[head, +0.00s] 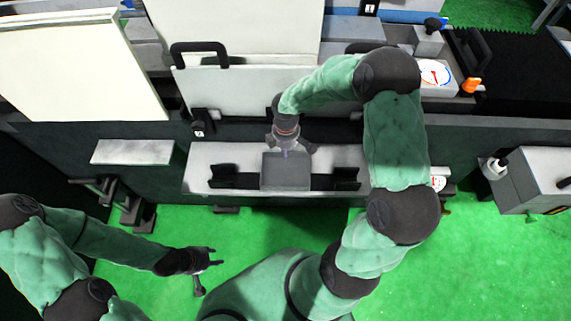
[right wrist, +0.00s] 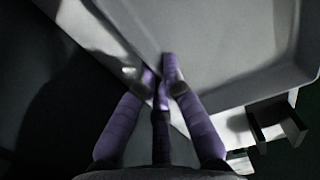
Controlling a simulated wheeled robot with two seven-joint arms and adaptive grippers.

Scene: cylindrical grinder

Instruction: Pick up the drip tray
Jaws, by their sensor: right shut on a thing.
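The drip tray (head: 285,178) is a small grey box-like tray at the middle of the head view, in front of the pale shelf between two black brackets. My right gripper (head: 287,150) comes down over its far edge. In the right wrist view the tray (right wrist: 225,45) shows large, with a raised rim. The purple fingers of my right gripper (right wrist: 163,78) are closed together on its edge. I cannot tell whether the tray still touches the shelf. My left gripper (head: 207,268) is low at the left, its fingers spread and empty, away from the tray.
The pale shelf (head: 215,160) has black brackets (head: 235,181) left and right of the tray. A white panel with a black handle (head: 198,47) stands behind. A grey box (head: 535,180) is at the right. Green floor (head: 400,280) is clear in front.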

